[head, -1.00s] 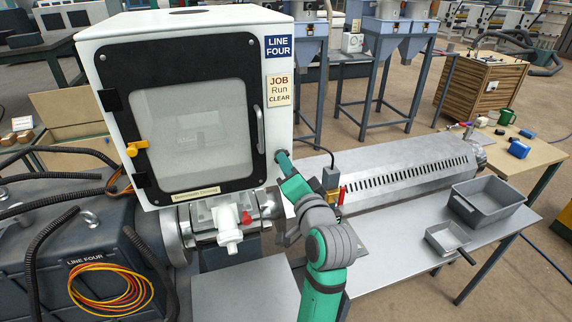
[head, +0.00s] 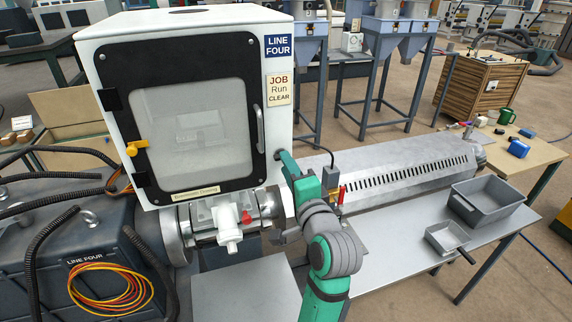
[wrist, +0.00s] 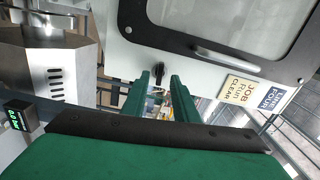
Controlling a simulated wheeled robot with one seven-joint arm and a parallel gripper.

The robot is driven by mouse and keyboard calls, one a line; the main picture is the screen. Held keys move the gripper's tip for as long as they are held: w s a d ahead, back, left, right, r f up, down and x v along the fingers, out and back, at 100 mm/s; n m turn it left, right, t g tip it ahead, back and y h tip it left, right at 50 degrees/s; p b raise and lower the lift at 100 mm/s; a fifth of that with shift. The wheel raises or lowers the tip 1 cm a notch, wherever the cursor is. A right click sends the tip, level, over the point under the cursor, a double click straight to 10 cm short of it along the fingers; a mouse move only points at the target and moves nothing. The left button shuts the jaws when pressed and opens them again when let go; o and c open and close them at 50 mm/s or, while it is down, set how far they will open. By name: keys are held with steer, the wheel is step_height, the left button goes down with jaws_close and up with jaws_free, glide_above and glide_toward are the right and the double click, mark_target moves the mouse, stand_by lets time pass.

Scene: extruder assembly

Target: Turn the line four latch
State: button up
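The line four cabinet (head: 189,22) is a white box with a black-framed window door, shut. A small black latch (head: 279,155) sits low on its right side; in the wrist view the black latch (wrist: 160,72) shows as a knob on the white panel. My gripper (head: 286,160) is beside it. In the wrist view my gripper (wrist: 160,84) has its two green fingers apart, with the latch between or just beyond the tips. I cannot see contact.
A grey door handle (wrist: 226,58) is close to the fingers. Below the cabinet are a white fitting with a red knob (head: 246,216) and metal flanges. The long extruder barrel (head: 400,165) lies to the right. Grey trays (head: 487,204) stand on the side table.

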steer(key=shift+v, duration=2.15)
